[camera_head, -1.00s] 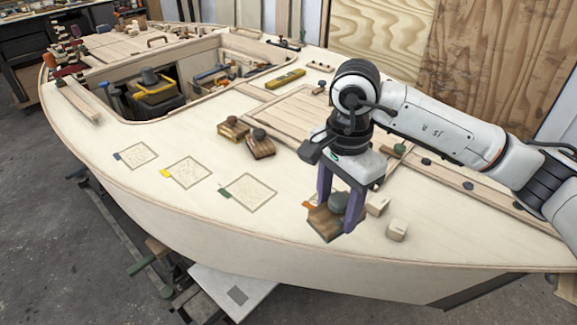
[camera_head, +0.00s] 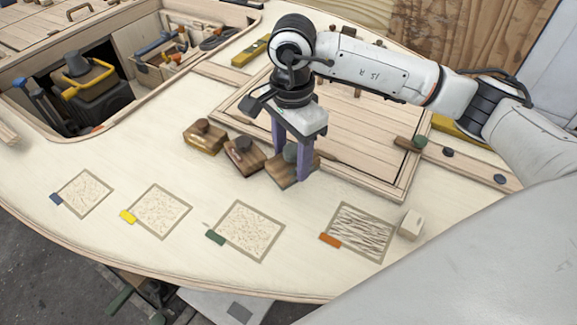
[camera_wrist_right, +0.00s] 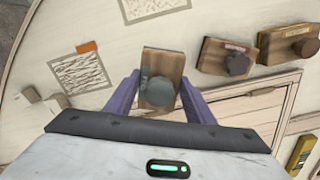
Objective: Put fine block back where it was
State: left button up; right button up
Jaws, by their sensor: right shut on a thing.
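My right gripper (camera_head: 291,160) is shut on a wooden block with a grey-green knob (camera_head: 281,175). The block is between the purple fingers, beside two similar knobbed blocks. In the right wrist view the gripper (camera_wrist_right: 160,86) grips the held block (camera_wrist_right: 158,62) at its knob end. I cannot tell whether it touches the deck. The middle block (camera_head: 243,157) has a reddish label and the left block (camera_head: 204,140) a yellowish one; both stand on the deck. No label reading "fine" can be made out. My left gripper is not in view.
Outlined patches lie bare along the deck: blue-tagged (camera_head: 84,194), yellow-tagged (camera_head: 160,211), green-tagged (camera_head: 246,230) and streaked orange-tagged (camera_head: 360,232). A small pale block (camera_head: 411,225) stands beside the last. A framed hatch panel (camera_head: 350,135) lies behind the held block; an open cockpit is at left.

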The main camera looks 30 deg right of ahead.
aim_at(291, 172)
jog(key=shift+w+f, duration=0.1)
jog(key=shift+f, duration=2.45)
jog(key=o, duration=1.3)
notch_tip(291, 172, up, 12)
jog(key=shift+r+b, duration=0.2)
jog(key=shift+b, duration=0.2)
